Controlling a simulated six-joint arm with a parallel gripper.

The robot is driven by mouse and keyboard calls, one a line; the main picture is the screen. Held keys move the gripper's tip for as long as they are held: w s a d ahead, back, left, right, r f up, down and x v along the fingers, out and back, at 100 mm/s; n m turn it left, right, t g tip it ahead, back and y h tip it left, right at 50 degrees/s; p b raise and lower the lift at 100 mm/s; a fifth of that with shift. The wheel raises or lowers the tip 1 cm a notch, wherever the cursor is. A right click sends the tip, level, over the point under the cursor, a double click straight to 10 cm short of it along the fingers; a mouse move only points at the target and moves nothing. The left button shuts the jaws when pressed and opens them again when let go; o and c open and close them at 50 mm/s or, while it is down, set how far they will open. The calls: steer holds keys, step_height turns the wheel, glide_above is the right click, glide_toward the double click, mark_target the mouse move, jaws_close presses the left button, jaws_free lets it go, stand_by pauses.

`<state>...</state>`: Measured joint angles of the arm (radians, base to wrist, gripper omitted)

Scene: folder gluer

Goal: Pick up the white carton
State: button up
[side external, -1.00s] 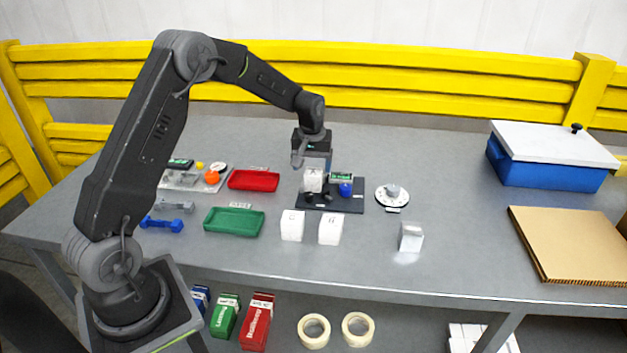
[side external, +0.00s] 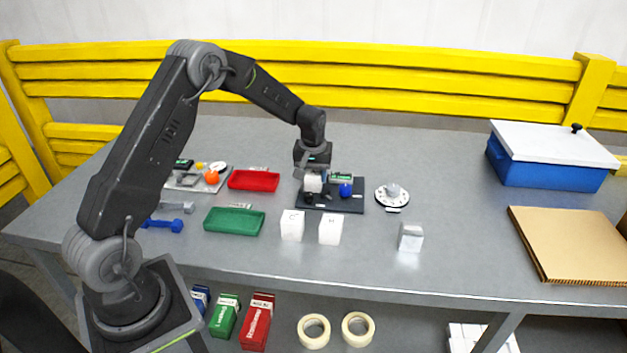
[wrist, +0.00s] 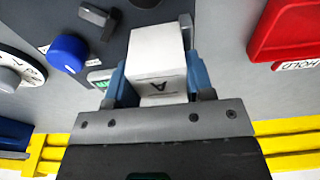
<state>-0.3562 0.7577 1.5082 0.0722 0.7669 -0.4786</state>
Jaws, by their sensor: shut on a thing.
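A white carton marked A (side external: 313,184) is at the dark base plate (side external: 345,207) in the middle of the table. My gripper (side external: 313,174) is right above and around it, pointing down. In the wrist view, my gripper (wrist: 155,75) is shut on the white carton (wrist: 157,45), a blue-grey finger on each side. I cannot tell whether the carton's bottom touches the plate. Two other white cartons stand on the table in front of the plate, a left one (side external: 292,226) and a right one (side external: 330,230).
A blue knob (side external: 345,190) and a small green display (side external: 341,177) are just right of my gripper. A round dial (side external: 392,195) lies further right. A red tray (side external: 254,180) and a green tray (side external: 234,221) lie left. A metallic block (side external: 410,237) stands front right.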

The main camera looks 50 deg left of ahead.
mark_target(314, 171)
steer(key=shift+c, duration=0.7)
steer(key=shift+r, duration=0.1)
steer(key=shift+r, duration=0.55)
step_height(314, 171, up, 3)
steer(key=shift+f, duration=0.2)
steer(key=s+a+r, duration=0.7)
steer(key=s, duration=0.1)
steer(key=s+d+f, duration=0.2)
steer(key=s+d, duration=0.1)
steer(key=s, duration=0.5)
steer(key=s+d+f, duration=0.3)
steer(key=s+d, duration=0.1)
steer(key=s, duration=0.4)
steer(key=shift+a+f, duration=0.15)
steer(key=shift+f, duration=1.35)
steer(key=shift+a+f, duration=0.1)
steer(key=shift+f, duration=1.35)
